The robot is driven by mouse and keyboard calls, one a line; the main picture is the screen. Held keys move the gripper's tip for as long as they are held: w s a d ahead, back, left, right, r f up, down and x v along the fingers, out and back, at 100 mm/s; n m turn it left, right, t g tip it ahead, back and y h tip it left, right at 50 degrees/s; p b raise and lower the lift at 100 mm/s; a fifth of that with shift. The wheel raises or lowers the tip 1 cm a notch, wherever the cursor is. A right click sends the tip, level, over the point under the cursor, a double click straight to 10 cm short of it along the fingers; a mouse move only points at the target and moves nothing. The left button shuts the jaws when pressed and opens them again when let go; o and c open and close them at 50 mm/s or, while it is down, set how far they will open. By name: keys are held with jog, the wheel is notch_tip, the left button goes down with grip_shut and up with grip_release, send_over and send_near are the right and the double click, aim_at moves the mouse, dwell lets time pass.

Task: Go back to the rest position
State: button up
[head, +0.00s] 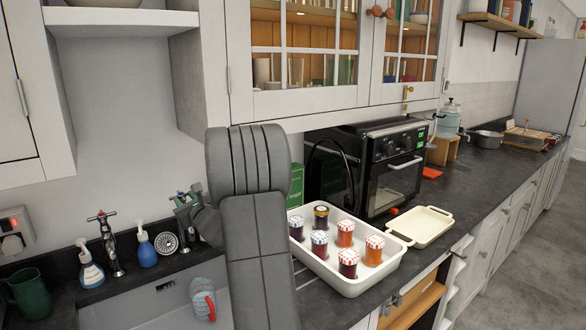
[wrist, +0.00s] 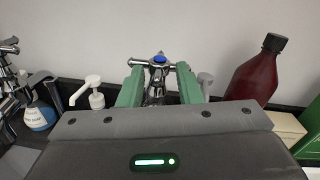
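My gripper (wrist: 160,85) shows in the wrist view with its two green fingers spread apart. No held object shows between them; a chrome tap with a blue-marked top (wrist: 158,62) stands beyond, in line with the gap. In the head view my grey arm rises in front of the sink and the counter, and I cannot make out the fingertips. The glazed cabinet (head: 305,98) hangs above the counter with its doors shut, and glassware shows behind the panes.
A white tray (head: 345,284) with several jars stands on the counter (head: 470,185) right of my arm, near a black oven (head: 395,168) and a cream dish (head: 421,226). Soap bottles (head: 90,272) stand by the sink. A dark red bottle (wrist: 255,72) is right of my fingers.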

jog(key=shift+w+d+r+n+g+y+p, duration=0.15)
jog(key=shift+n+g+y+p, duration=0.45)
jog(key=shift+p, duration=1.5)
